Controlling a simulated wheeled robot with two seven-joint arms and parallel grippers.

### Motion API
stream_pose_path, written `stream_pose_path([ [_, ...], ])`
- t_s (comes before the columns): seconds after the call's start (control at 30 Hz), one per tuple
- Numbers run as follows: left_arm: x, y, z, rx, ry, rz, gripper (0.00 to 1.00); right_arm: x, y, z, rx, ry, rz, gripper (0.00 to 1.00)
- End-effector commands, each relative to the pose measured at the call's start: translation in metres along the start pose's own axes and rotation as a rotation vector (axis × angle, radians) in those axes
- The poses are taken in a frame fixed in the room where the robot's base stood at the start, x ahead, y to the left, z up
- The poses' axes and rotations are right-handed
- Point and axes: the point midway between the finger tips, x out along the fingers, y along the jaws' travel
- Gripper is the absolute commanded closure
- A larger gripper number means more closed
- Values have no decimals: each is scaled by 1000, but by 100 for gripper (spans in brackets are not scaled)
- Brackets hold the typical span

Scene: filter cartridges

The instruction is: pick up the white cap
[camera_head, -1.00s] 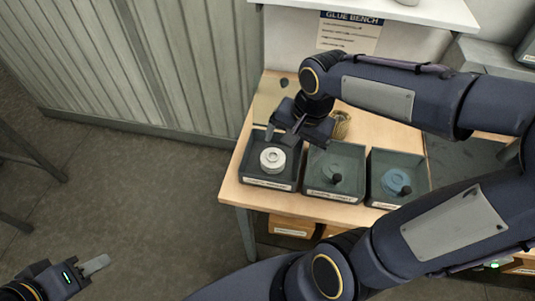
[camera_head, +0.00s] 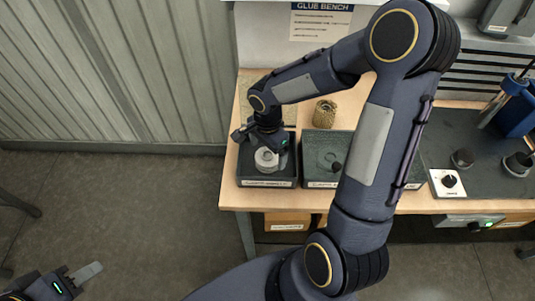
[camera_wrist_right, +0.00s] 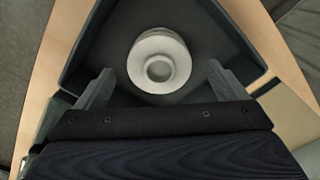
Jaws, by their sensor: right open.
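The white cap (camera_head: 266,158) lies in the leftmost dark tray (camera_head: 267,183) on the bench. In the right wrist view the round white cap (camera_wrist_right: 159,62) sits on the tray floor, with a raised ring in its middle. My right gripper (camera_head: 267,145) is over that tray, pointing down at the cap. In the right wrist view its two fingers (camera_wrist_right: 156,84) are apart, one at each side and slightly short of the cap, with nothing between them. My left gripper (camera_head: 88,272) is at the lower left, away from the bench; one finger shows and its opening is unclear.
A second tray (camera_head: 318,183) stands just right of the first; my right arm hides much of what lies farther right. A ribbed tan cartridge (camera_head: 325,112) stands behind the trays. Dark knobs and a white dial box (camera_head: 446,183) are on the right mat.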

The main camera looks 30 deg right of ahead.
Motion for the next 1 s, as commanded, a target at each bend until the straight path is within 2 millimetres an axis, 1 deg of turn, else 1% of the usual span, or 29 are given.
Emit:
stream_pose_path([
  [0.1, 0, 0, 0, 0, 0, 0, 64, 5, 0, 0, 1, -1, 1, 8],
  [0.27, 0, 0, 0, 0, 0, 0, 64, 4, 0, 0, 1, -1, 0, 8],
  [0.37, 0, 0, 0, 0, 0, 0, 64, 4, 0, 0, 1, 0, 0, 20],
  [0.63, 0, 0, 0, 0, 0, 0, 64, 4, 0, 0, 1, 0, 0, 55],
  [0.87, 0, 0, 0, 0, 0, 0, 64, 4, 0, 0, 1, 0, -1, 56],
  [1.0, 0, 0, 0, 0, 0, 0, 64, -2, -1, 0, 1, 2, -3, 56],
])
